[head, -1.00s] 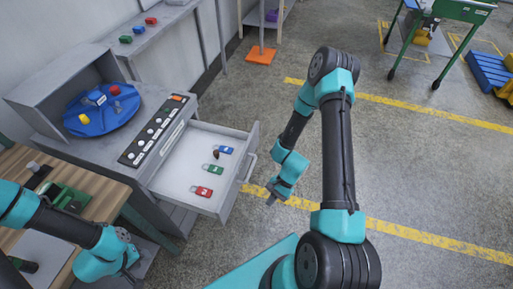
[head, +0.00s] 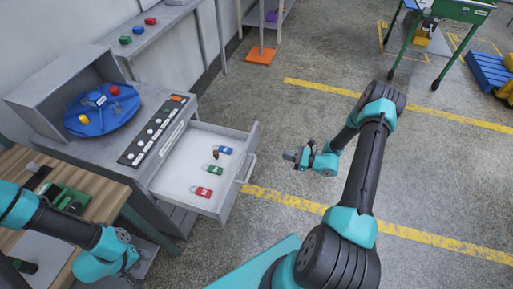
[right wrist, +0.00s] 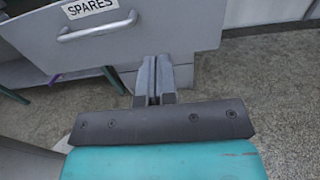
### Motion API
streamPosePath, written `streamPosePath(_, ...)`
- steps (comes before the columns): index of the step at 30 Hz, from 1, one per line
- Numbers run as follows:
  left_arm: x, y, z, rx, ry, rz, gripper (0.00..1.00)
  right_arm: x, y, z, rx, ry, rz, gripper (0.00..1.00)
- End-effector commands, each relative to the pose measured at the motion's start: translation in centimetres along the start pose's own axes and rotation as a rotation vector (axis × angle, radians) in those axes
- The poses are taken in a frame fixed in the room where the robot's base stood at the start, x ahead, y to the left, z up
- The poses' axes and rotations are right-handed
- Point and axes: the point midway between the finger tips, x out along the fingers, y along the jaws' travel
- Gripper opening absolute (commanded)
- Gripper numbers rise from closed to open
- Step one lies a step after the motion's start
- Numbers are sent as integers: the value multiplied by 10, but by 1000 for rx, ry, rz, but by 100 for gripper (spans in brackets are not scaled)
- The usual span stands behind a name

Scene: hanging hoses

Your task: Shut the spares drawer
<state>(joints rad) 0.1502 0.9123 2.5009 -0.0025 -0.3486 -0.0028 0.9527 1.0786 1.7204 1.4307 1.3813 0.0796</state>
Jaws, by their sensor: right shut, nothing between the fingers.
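The spares drawer (head: 198,170) is pulled out of the grey cabinet. Red, green and blue padlock-like pieces and a small brown piece lie inside it. In the right wrist view its front (right wrist: 190,28) carries a "SPARES" label (right wrist: 90,7) and a bar handle (right wrist: 97,26). My right gripper (head: 290,156) is to the right of the drawer front and handle in the head view, apart from them. In the right wrist view its fingers (right wrist: 154,75) are together and empty, below and right of the handle.
A blue round tray (head: 103,112) with red and yellow pieces sits on the cabinet top, beside a dark strip of knobs (head: 152,132). A wooden table (head: 100,190) stands close on the left.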

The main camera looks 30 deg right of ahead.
Motion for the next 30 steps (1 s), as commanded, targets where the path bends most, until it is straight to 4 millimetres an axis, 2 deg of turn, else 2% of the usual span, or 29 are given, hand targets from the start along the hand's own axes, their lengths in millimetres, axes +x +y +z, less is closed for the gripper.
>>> streamPosePath(5,0,0,0,0,0,0,39,3,0,0,0,1,2,0)
streamPosePath(11,0,0,0,0,0,0,39,21,1,0,0,0,5,0)
streamPosePath(30,0,0,0,0,0,0,39,124,2,0,0,2,5,0)
